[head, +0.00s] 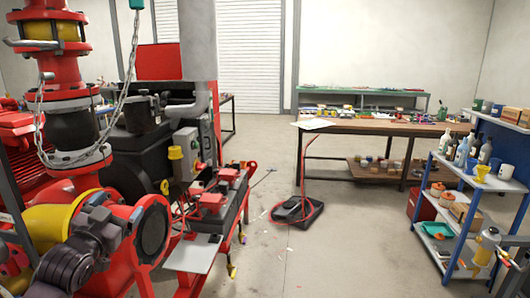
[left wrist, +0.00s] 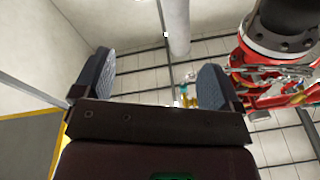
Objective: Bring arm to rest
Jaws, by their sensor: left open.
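My left gripper (left wrist: 157,62) shows in the left wrist view with its two dark, grey-padded fingers spread wide apart. Nothing is between the fingers. They point toward a pale wall and a light pillar or pipe. In the head view I cannot pick out the left gripper with certainty among the red and dark machinery at the left. My right gripper shows in neither view.
A red pump skid (head: 208,205) fills the left; red pipework (left wrist: 275,80) is right of my left gripper. A workbench (head: 365,127) stands behind, and a blue-framed shelf cart (head: 462,178) at right. The middle floor (head: 335,235) is mostly clear, except a black box (head: 297,210) with red cable.

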